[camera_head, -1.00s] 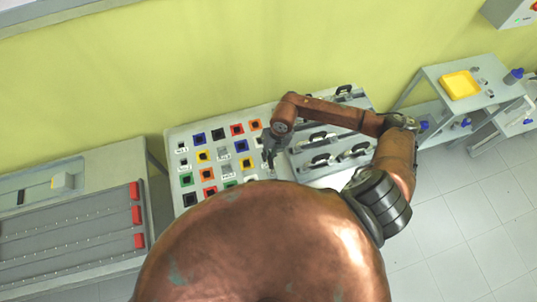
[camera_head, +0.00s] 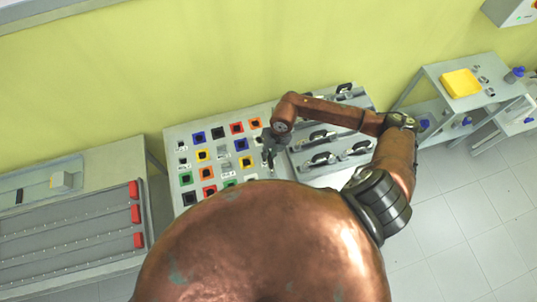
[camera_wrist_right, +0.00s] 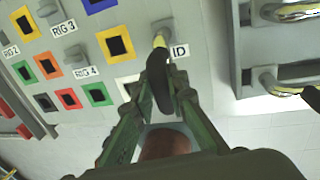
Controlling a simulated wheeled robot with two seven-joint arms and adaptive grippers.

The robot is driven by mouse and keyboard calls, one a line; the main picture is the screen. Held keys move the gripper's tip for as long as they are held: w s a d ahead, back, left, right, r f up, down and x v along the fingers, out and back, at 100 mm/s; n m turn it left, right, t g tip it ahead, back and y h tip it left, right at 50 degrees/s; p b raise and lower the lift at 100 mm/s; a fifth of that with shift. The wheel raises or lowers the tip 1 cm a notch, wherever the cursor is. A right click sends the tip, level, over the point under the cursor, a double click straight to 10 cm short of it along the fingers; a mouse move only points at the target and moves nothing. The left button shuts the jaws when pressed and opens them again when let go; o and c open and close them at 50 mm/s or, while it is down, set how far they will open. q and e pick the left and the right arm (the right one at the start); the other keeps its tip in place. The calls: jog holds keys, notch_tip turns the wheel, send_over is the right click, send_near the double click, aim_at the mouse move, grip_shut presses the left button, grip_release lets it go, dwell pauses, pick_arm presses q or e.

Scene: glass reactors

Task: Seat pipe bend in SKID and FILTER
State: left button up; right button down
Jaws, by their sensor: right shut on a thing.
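My right gripper (camera_head: 268,157) is over the board of coloured squares, near its right side. In the right wrist view its green fingers (camera_wrist_right: 160,108) are shut on a dark curved piece (camera_wrist_right: 158,82), which looks like the pipe bend. I cannot make out a FILTER label. My left gripper is not in view.
The board (camera_head: 176,137) carries several coloured squares with dark centres. Grey panels with handles (camera_head: 318,137) stand right of the gripper. A shelf with a yellow tray (camera_head: 461,84) is at far right. A grey bench with red blocks (camera_head: 136,214) is at left.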

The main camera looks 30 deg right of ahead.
jog(key=shift+f, duration=0.1)
dwell(0.3)
jog(key=c, duration=1.8)
grip_release()
jog(key=shift+r+p, duration=2.75)
jog(key=shift+r, duration=1.75)
